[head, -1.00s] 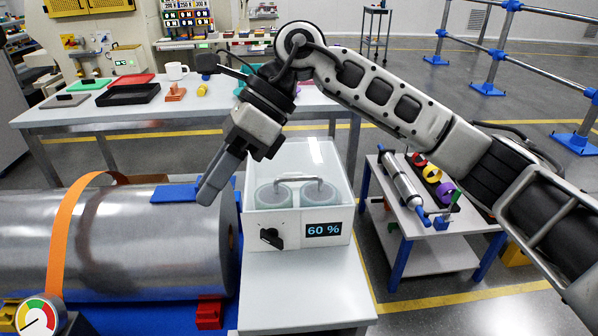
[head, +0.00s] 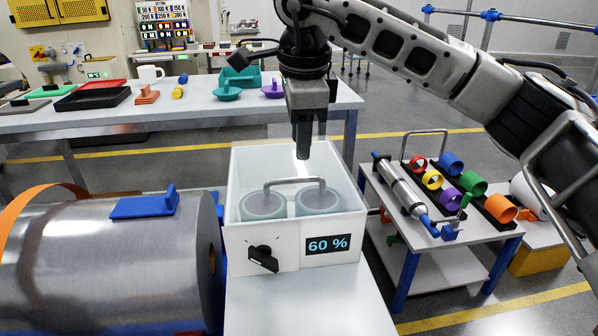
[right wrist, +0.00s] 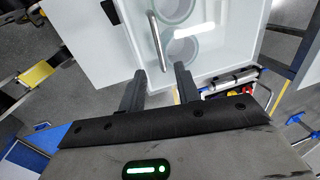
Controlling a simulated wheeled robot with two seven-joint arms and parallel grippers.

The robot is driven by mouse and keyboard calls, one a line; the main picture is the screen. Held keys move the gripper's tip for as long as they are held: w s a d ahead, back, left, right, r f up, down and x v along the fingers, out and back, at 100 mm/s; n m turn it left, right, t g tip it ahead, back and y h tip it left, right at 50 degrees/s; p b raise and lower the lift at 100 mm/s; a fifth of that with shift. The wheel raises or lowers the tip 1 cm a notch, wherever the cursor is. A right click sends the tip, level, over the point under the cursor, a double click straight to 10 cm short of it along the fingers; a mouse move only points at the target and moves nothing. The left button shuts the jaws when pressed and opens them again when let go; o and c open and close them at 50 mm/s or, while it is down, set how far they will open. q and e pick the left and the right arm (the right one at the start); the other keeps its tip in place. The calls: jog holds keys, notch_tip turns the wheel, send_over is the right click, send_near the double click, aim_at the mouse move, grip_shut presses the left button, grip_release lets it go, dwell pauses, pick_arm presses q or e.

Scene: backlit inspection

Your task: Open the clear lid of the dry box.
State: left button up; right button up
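The dry box (head: 245,235) is white, with a clear lid (head: 262,170) that lies closed on top. A grey bar handle (head: 294,181) spans the lid, and two round containers show through it. A black knob (head: 263,259) and a "60 %" display (head: 327,245) are on the front. My right gripper (head: 303,155) points down above the lid, behind the handle in the picture. In the right wrist view my right gripper (right wrist: 159,70) has its fingers apart, with the handle (right wrist: 157,40) showing between and beyond them; contact is not visible. My left gripper is out of view.
A large metal roll (head: 110,255) with a blue block (head: 145,205) stands close on the left. A low cart (head: 440,250) with a cylinder and coloured rings stands on the right. A long bench (head: 200,110) with trays is behind. The white surface (head: 300,305) before the box is clear.

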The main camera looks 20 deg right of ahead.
aim_at(298, 178)
jog(key=f, duration=0.3)
jog(key=w+f, duration=0.1)
jog(key=f, duration=0.2)
jog(key=shift+w+d+f+b, duration=0.15)
jog(key=shift+f+b, duration=0.15)
jog(key=shift+f, duration=0.1)
grip_shut()
